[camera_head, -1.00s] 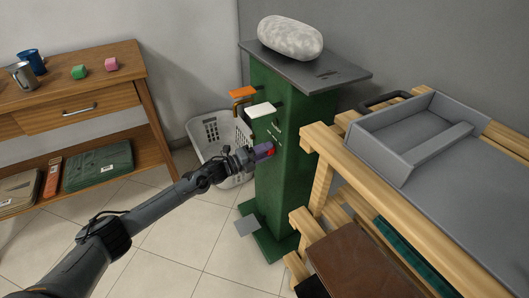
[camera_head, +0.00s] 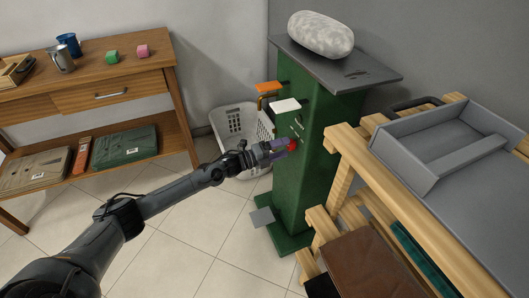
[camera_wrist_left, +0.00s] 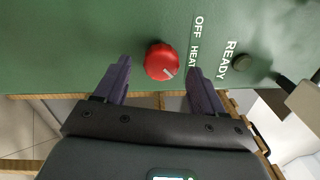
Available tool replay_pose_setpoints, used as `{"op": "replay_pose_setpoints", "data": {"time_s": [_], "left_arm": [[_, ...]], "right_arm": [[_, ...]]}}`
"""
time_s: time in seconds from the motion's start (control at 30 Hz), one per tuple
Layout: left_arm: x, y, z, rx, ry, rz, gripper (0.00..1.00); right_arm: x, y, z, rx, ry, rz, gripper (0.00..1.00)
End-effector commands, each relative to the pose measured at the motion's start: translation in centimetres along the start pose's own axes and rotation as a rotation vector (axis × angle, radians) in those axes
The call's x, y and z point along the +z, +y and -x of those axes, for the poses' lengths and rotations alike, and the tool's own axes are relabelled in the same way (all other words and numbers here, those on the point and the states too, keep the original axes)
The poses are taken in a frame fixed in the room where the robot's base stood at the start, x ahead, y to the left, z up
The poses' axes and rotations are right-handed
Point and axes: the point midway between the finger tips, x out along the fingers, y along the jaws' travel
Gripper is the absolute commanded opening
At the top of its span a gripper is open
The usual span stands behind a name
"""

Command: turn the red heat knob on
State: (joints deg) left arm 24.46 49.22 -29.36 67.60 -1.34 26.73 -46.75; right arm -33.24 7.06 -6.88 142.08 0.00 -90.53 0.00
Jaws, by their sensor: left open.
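The red heat knob (camera_head: 293,145) is on the side of the green press cabinet (camera_head: 326,175). In the left wrist view the knob (camera_wrist_left: 161,58) is round, with a pale pointer mark toward its lower right. White OFF and HEAT lettering (camera_wrist_left: 195,40) lies to its right. My left gripper (camera_head: 284,147) is at the knob. In the left wrist view the left gripper (camera_wrist_left: 159,68) is open, one purple finger on each side of the knob, with a gap visible on both sides. My right gripper is not in view.
A READY label (camera_wrist_left: 230,60) and a dark round button (camera_wrist_left: 242,63) are to the knob's right in the wrist view. White (camera_head: 285,105) and orange (camera_head: 269,87) pedal-like tabs stick out above the knob. A wooden rack (camera_head: 400,200) stands close on the right; a laundry basket (camera_head: 228,122) is behind.

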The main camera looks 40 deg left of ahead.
Motion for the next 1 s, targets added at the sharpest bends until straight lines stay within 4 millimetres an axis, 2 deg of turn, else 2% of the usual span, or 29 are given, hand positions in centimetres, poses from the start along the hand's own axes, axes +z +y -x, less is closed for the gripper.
{"op": "replay_pose_setpoints", "data": {"time_s": [0.03, 0.3, 0.5, 0.7, 1.0], "left_arm": [[0.0, -0.4, 0.8, 0.003, 0.001, 0.000, 0.70], [0.0, -0.3, 5.2, 0.003, 0.001, 0.000, 0.70], [-0.1, -0.1, 7.5, 0.002, 0.001, 0.001, 0.70], [0.0, -0.1, 8.4, 0.000, 0.000, 0.000, 0.70], [0.0, -0.1, 8.5, -0.001, 0.000, 0.000, 0.70]], "right_arm": [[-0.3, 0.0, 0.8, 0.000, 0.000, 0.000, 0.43], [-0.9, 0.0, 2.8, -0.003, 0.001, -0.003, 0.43], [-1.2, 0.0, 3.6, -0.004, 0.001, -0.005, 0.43], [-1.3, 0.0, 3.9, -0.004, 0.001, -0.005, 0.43], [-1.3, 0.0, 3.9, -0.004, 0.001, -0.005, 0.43]]}}
